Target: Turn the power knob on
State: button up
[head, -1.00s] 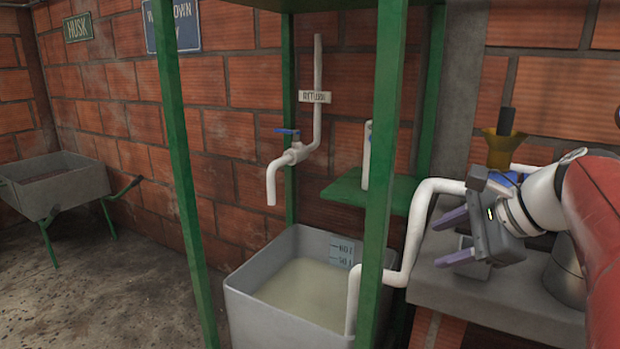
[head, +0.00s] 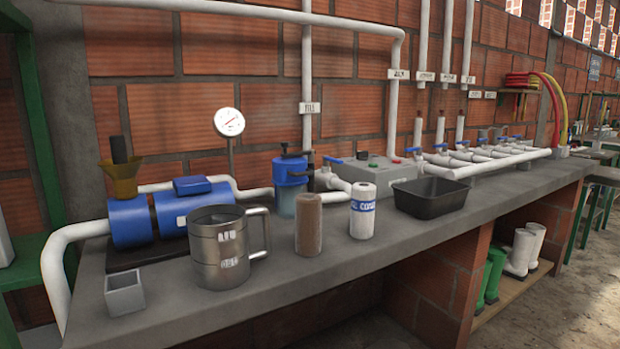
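A grey control box (head: 377,172) stands on the counter at the back, partly behind the white canister. On its top are a small dark knob (head: 363,155), a green spot (head: 374,166) and a red button (head: 396,160). The knob is too small to tell which way it points. Which control is the power knob I cannot read. My gripper and arm are not in view.
On the grey counter (head: 330,268) stand a blue pump (head: 130,222), a metal mug (head: 220,250), a small grey cup (head: 124,296), a brown cylinder (head: 308,225), a white canister (head: 362,212), a blue filter (head: 288,190) and a black tray (head: 431,199). Several blue-handled valves line the pipe behind.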

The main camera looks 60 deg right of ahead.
aim_at(362, 155)
jog(key=z, duration=2.5)
jog(key=i+l+u, duration=0.1)
jog(key=l, duration=0.3)
jog(key=i+l+u, duration=0.15)
jog(key=l, duration=0.3)
jog(key=i+l+u, duration=0.1)
jog(key=l, duration=0.35)
jog(key=i+l+u, duration=0.15)
jog(key=l, duration=0.3)
jog(key=i+l+u, duration=0.1)
jog(key=l, duration=0.35)
jog(key=i, duration=0.05)
